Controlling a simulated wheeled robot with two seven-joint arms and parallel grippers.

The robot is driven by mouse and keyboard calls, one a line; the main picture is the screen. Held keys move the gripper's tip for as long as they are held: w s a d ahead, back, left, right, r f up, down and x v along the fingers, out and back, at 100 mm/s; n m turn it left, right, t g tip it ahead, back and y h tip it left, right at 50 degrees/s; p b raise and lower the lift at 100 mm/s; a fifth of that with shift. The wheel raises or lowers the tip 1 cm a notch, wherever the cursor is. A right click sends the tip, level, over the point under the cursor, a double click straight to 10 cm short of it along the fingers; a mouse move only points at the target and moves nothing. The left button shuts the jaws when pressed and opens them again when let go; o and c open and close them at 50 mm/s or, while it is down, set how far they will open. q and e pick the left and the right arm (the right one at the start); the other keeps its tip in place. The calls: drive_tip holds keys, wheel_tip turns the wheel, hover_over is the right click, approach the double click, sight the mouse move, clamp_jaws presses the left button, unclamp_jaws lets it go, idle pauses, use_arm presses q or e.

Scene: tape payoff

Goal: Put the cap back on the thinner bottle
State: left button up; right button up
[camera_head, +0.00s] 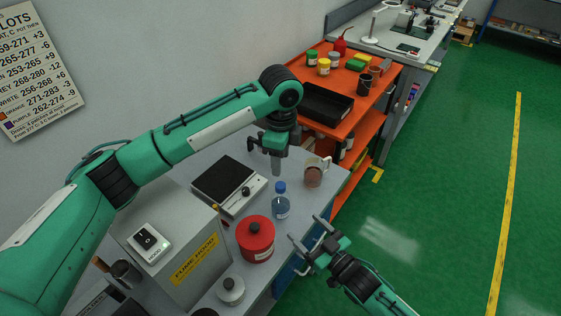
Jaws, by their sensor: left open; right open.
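The thinner bottle (281,209), small and clear with bluish contents and a pale label, stands upright on the grey bench near its right edge. A blue cap (280,187) shows at the top of its neck; I cannot tell how firmly it is seated. My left gripper (274,162) is open and points down above the bench, behind the bottle and apart from it. My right gripper (309,243) is open and empty at the bench's right edge, in front and to the right of the bottle, not touching it.
A red can (256,240) stands close in front of the bottle. A beaker with brown contents (314,173) stands behind right, and a hot plate (229,186) lies to the left. The fume hood box (170,236) fills the near left. An orange cart (370,101) stands beyond.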

drive_tip(key=shift+v, duration=1.25)
